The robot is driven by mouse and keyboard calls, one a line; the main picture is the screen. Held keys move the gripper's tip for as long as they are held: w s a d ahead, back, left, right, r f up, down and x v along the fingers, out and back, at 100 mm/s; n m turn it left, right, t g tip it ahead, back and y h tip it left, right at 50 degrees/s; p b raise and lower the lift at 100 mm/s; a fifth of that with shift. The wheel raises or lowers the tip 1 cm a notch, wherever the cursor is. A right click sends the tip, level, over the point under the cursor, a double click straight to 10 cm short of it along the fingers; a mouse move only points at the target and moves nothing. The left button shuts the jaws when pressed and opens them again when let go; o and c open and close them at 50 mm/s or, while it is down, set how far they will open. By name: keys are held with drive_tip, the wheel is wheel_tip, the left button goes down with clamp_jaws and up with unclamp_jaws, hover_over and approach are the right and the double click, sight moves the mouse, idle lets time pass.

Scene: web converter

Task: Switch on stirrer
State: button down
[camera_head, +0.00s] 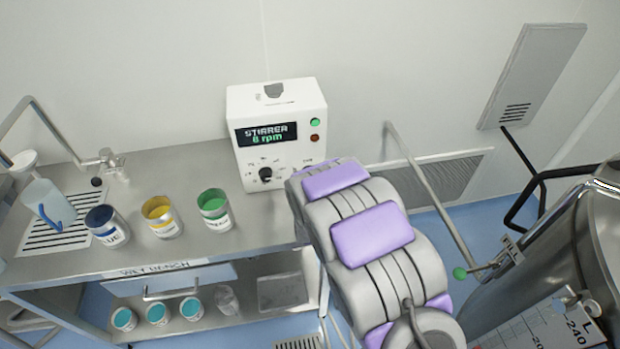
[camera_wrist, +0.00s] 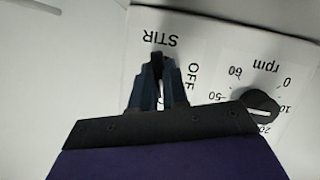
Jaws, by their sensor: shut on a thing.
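The stirrer control box (camera_head: 278,148) is white and stands at the back of the bench. Its display (camera_head: 266,134) reads "STIRRER" and a single-digit rpm. A green light (camera_head: 315,122) and a dull red-brown light (camera_head: 315,138) sit beside the display. A black rpm knob (camera_head: 265,174) is on the front and also shows in the wrist view (camera_wrist: 262,106). In the wrist view my gripper (camera_wrist: 158,72) is at the panel between the "STIR" and "OFF" labels, shut on a small dark switch, mostly hidden by the fingers. In the head view my arm hides the gripper.
Blue (camera_head: 107,227), yellow (camera_head: 162,217) and green (camera_head: 215,209) paint cans stand on the bench (camera_head: 185,183) left of the box. A steel tank (camera_head: 560,250) stands at right.

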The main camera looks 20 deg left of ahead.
drive_tip(key=shift+w+r+m+g+y, duration=0.1)
drive_tip(key=shift+r+m+g+y, duration=0.2)
drive_tip(key=shift+m, duration=0.35)
drive_tip(key=shift+w+r+m+g+y, duration=0.1)
drive_tip(key=shift+m+g+y, duration=0.1)
drive_tip(key=shift+m+y, duration=0.35)
drive_tip(key=c, duration=1.4)
unclamp_jaws()
drive_tip(key=shift+r, duration=0.1)
drive_tip(key=shift+o, duration=1.3)
drive_tip(key=shift+f, duration=0.25)
drive_tip(key=shift+s, duration=0.1)
drive_tip(key=p+v, duration=0.3)
drive_tip(key=v, duration=0.6)
drive_tip(key=shift+r+p, duration=0.15)
drive_tip(key=shift+p, duration=0.25)
